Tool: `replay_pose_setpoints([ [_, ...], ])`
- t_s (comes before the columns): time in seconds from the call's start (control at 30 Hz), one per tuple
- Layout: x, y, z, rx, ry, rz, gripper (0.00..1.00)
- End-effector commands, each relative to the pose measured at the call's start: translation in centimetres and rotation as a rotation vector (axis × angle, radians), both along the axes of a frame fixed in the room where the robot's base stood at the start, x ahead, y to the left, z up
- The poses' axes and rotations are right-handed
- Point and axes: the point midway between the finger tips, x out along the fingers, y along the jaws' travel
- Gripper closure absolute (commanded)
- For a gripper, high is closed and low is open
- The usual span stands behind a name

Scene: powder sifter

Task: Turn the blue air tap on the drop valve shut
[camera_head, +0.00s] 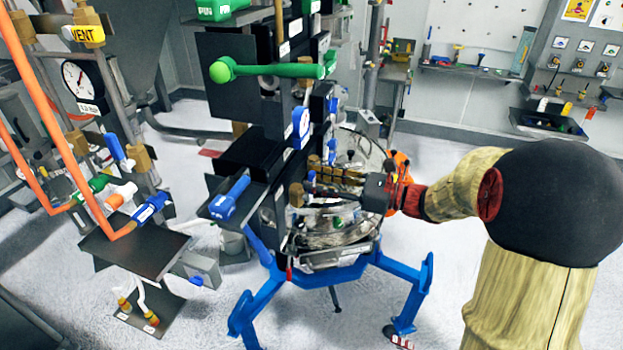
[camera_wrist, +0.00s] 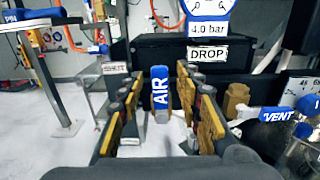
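The blue air tap (camera_wrist: 160,90), lettered AIR, stands upright in the middle of the wrist view, below the DROP label (camera_wrist: 208,54). A SHUT label (camera_wrist: 115,68) is to its left. My gripper (camera_wrist: 160,104) is open, with one brass-padded finger on each side of the tap's handle. Gaps show between the handle and both fingers, so no grip on it is visible. In the head view my gripper (camera_head: 338,176) reaches in from the right at the sifter stand's middle; the tap there is too small and covered to make out.
A blue VENT handle (camera_wrist: 275,114) is close at the right of the wrist view, with a gauge reading 4.0 bar (camera_wrist: 208,10) above. In the head view, a green lever (camera_head: 270,70) and another blue handle (camera_head: 230,197) stick out left. Blue legs (camera_head: 405,300) carry the stand.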

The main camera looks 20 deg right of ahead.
Motion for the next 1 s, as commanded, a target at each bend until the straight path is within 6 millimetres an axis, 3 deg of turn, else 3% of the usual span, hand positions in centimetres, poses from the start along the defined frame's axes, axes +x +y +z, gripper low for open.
replay_pose_setpoints([
  [0.2,0.98,1.44,0.01,-0.001,-0.001,0.001,0.65],
  [0.47,1.1,1.51,0.01,-0.001,0.0,0.0,0.65],
  [1.0,1.06,1.5,-0.01,-0.001,0.0,0.0,0.95],
])
